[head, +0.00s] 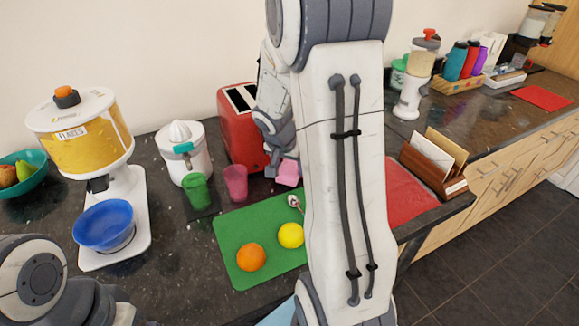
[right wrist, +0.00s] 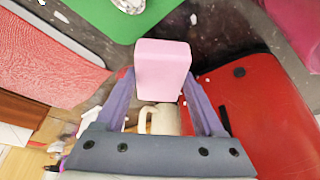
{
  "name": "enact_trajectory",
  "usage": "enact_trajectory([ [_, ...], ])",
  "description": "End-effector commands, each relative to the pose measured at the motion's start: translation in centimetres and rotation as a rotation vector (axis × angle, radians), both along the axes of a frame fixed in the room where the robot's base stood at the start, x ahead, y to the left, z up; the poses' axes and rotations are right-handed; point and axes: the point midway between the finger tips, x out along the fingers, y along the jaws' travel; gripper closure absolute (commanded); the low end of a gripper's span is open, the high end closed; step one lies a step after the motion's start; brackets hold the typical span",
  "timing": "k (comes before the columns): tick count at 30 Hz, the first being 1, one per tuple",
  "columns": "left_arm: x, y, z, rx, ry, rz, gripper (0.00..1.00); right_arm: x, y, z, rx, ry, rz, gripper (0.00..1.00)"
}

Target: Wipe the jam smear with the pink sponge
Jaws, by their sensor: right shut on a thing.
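The pink sponge (head: 288,173) is between the fingers of my right gripper (head: 284,163), just right of the red toaster. In the right wrist view the sponge (right wrist: 162,68) is a pale pink block, and the right gripper (right wrist: 160,84) is shut on it with a purple finger on each side. The sponge seems held above the dark counter, but the exact gap cannot be told. I cannot make out a jam smear in either view; my right arm hides part of the counter. Part of my left arm shows at the lower left, but its gripper is out of view.
A green mat (head: 228,232) holds an orange (head: 250,257), a lemon (head: 291,235) and a small shiny item (head: 295,202). The red toaster (head: 238,130), green cup (head: 197,191) and pink cup (head: 236,184) stand close by. A red mat (head: 408,193) and letter holder (head: 432,171) lie right.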

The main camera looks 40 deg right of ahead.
Motion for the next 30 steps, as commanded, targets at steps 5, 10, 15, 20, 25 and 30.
enact_trajectory([
  [5,0.0,0.0,-0.5,0.0,0.0,0.0,0.0,0.0,0.0,-0.4,0.0,0.0,0.0,0.8],
  [10,0.0,0.0,-0.8,0.0,0.0,0.0,0.0,0.0,0.0,-0.7,-0.001,-0.001,0.0,0.8],
  [15,0.0,0.0,-1.2,0.0,0.0,0.0,0.0,0.0,0.0,-1.0,-0.001,-0.001,0.0,0.8],
  [20,0.0,0.0,-1.5,0.0,0.0,0.0,0.0,0.0,0.0,-1.3,-0.001,-0.001,0.0,0.8],
  [25,0.0,0.0,-1.5,0.0,0.0,0.0,0.0,0.0,-0.1,-1.2,0.0,0.0,0.0,0.8],
  [30,0.0,0.0,-1.2,0.0,0.0,0.0,0.0,-0.3,-1.4,-1.1,0.0,0.001,-0.004,0.8],
])
